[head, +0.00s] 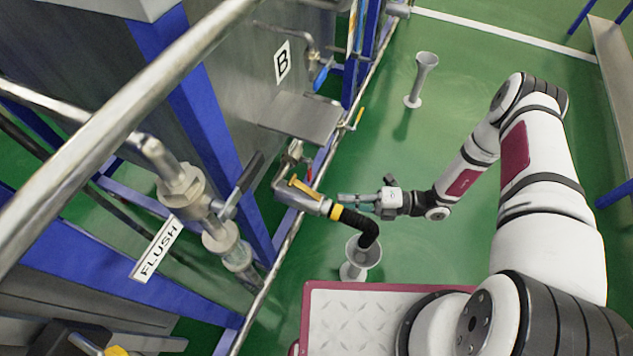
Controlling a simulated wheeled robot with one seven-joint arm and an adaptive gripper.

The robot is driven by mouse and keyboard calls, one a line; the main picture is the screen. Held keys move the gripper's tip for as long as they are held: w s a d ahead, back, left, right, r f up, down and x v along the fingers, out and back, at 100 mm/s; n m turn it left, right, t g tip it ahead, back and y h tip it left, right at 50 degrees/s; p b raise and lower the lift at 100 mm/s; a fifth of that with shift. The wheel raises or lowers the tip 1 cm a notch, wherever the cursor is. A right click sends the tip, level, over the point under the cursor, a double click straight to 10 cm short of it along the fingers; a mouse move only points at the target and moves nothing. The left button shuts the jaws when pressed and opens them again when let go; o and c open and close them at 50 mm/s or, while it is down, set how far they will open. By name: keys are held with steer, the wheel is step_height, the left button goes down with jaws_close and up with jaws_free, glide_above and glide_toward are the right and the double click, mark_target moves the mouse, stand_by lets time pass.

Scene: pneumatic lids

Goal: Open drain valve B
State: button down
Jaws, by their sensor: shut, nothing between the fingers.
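A white plate with a black letter B (283,62) is on the grey metal tank side, upper middle. Below and right of it is a small valve with a blue handle (321,77). Lower down, a pipe carries a valve with a yellow lever (304,187), which lies roughly along the pipe. A black elbow hose (357,222) bends from this pipe down towards a grey funnel (364,253). I cannot tell from labels which valve is drain valve B. My gripper (343,199) is shut and empty, its fingertips close to the right of the yellow-lever valve; contact is unclear.
A FLUSH plate (158,249) hangs by a valve with a dark lever (244,186) at left. A long metal rail (272,275) runs along the tank side. Another funnel (424,75) stands at upper right. Open green floor (455,110) lies right of the tank.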

mark_target(310, 174)
steer(key=w+a+b, duration=0.3)
steer(key=w+a, duration=0.1)
steer(key=a, duration=0.4)
steer(key=shift+a+b, duration=0.3)
stand_by(0.3)
steer(key=shift+d, duration=0.1)
stand_by(0.3)
